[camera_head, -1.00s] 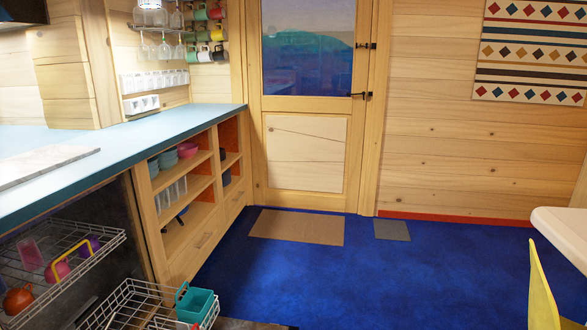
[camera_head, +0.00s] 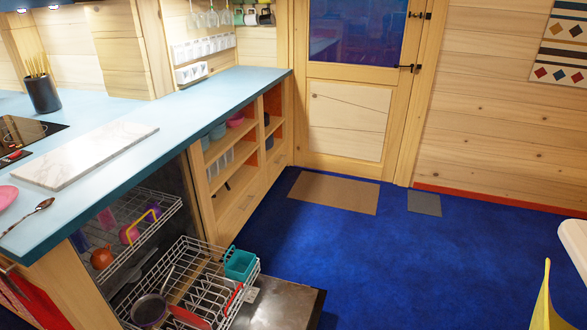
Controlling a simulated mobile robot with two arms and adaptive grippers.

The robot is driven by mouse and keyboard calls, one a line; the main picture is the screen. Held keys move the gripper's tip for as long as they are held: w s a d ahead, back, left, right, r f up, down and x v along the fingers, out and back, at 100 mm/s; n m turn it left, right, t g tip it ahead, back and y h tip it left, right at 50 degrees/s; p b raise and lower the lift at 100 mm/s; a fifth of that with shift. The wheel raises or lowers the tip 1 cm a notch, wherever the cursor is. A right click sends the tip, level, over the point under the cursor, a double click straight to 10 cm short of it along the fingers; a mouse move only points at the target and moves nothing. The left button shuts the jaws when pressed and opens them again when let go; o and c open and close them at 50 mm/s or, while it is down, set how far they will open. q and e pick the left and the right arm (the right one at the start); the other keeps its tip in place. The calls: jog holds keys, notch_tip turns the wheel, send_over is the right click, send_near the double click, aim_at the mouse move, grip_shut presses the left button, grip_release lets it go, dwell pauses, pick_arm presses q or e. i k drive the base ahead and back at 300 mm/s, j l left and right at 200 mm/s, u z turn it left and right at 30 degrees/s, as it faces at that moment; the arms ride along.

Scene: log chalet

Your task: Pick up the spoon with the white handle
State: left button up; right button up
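A spoon (camera_head: 40,206) lies on the blue counter (camera_head: 215,97) at its near left edge, beside a pink plate (camera_head: 6,196). Its bowl looks dark and metallic; I cannot make out a white handle on it. The open dishwasher below has an upper rack (camera_head: 165,212) and a pulled-out lower rack (camera_head: 222,290). A grey utensil (camera_head: 140,266) lies by the racks, too small to name. I cannot pick out a spoon with a clearly white handle. Neither of my grippers is in view.
The lowered dishwasher door (camera_head: 285,303) juts over the floor. The lower rack holds a dark pan (camera_head: 149,310) and a teal container (camera_head: 240,264). A marble board (camera_head: 88,155) lies on the counter. A yellow chair (camera_head: 547,300) stands at right; the blue floor (camera_head: 385,255) between is clear.

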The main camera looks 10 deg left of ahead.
aim_at(46, 203)
jog(key=u, duration=1.8)
